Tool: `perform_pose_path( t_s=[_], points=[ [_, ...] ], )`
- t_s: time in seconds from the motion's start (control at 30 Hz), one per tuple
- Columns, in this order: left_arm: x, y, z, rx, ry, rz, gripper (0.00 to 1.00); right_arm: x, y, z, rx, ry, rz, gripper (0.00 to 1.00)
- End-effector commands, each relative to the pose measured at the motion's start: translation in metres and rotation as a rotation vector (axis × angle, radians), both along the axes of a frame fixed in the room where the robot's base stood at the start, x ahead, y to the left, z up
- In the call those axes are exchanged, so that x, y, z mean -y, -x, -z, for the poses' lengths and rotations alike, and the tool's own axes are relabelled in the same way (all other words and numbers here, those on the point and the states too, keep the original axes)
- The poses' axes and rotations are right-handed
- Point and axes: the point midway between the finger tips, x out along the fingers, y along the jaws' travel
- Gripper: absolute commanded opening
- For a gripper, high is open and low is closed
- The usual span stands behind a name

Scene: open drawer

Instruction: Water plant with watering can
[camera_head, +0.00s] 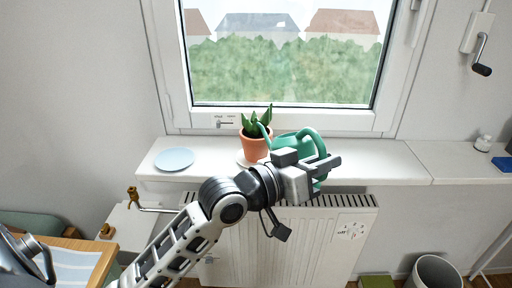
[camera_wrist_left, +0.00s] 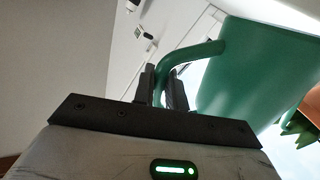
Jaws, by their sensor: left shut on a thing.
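A green watering can (camera_head: 290,143) is at the window sill, partly hidden behind my left gripper (camera_head: 322,169). My left gripper is shut on the can's curved handle. In the left wrist view the gripper fingers (camera_wrist_left: 164,88) close around the handle, with the green can body (camera_wrist_left: 255,70) to the right. A potted plant with green leaves in a terracotta pot (camera_head: 254,147) stands on the sill just left of the can. The can's spout reaches up beside the leaves; I cannot tell whether it touches them. My right gripper is not in view.
A light blue plate (camera_head: 174,159) lies on the white sill (camera_head: 390,165) left of the plant. The window (camera_head: 285,60) is behind, a radiator (camera_head: 310,240) below. A wooden table (camera_head: 75,246) is at lower left.

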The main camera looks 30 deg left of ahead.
Motion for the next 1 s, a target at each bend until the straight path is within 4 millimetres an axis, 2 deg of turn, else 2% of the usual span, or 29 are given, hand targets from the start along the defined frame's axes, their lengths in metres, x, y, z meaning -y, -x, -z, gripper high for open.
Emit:
perform_pose_path(
  t_s=[0.03, 0.5, 1.0],
  points=[
    [0.000, 0.000, 0.005, 0.018, -0.016, -0.001, 0.00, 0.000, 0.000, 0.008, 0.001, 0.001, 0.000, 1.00],
    [0.003, 0.002, 0.042, 0.088, -0.140, -0.002, 0.00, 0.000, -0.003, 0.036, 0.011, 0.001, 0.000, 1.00],
    [0.004, 0.002, 0.049, 0.102, -0.167, -0.002, 0.00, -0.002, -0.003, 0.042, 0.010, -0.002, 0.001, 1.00]
  ],
)
